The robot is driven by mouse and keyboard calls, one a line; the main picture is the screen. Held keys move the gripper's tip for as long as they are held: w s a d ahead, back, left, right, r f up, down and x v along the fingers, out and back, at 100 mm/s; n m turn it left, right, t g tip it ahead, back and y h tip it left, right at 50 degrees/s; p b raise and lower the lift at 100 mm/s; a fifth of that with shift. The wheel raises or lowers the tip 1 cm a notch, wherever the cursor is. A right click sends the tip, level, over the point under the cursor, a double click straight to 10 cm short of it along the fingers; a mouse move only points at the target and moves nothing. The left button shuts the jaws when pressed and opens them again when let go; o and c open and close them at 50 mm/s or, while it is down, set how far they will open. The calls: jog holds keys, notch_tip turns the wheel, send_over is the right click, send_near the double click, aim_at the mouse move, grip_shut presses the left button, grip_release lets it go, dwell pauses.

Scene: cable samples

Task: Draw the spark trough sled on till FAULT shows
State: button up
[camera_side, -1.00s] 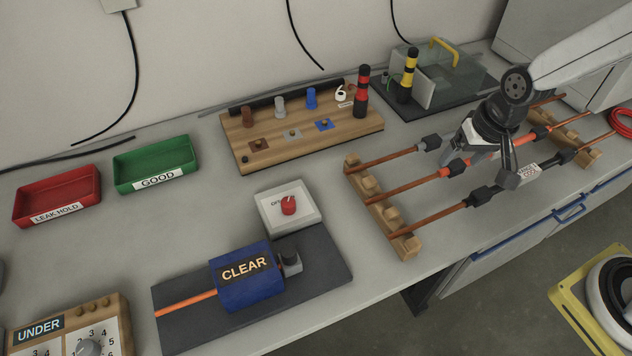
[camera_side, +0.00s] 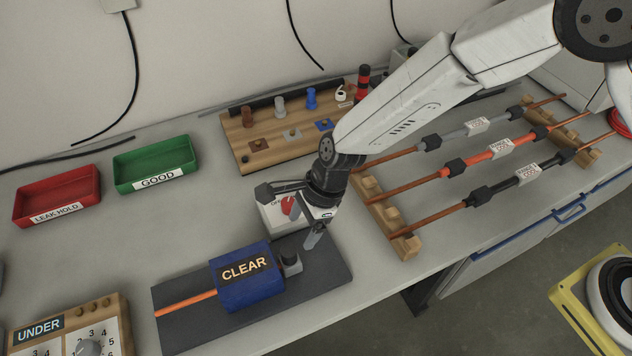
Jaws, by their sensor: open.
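The spark trough sled is a blue box (camera_side: 245,282) whose label reads CLEAR. It sits on a dark grey base plate (camera_side: 185,330). An orange cable (camera_side: 186,304) runs into its left side, and a small grey and black knob or handle (camera_side: 291,262) stands at its right side. My gripper (camera_side: 292,218) is open and empty. It is above the plate's back right part, in front of the white box (camera_side: 271,210) with a red knob (camera_side: 289,207). One finger hangs right of the sled's handle; contact cannot be told.
A rack (camera_side: 402,245) of several labelled cable samples lies to the right. A wooden board (camera_side: 232,128) with coloured plugs is behind. Red (camera_side: 58,197) and green (camera_side: 155,165) trays stand at the back left. A dial box reading UNDER (camera_side: 70,322) is front left.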

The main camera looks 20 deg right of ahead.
aim_at(289, 249)
jog(key=shift+a+f, duration=0.15)
jog(key=shift+a, duration=0.15)
jog(key=shift+f, duration=0.15)
jog(key=shift+x, duration=3.7)
jog(key=shift+a, duration=0.1)
grip_shut()
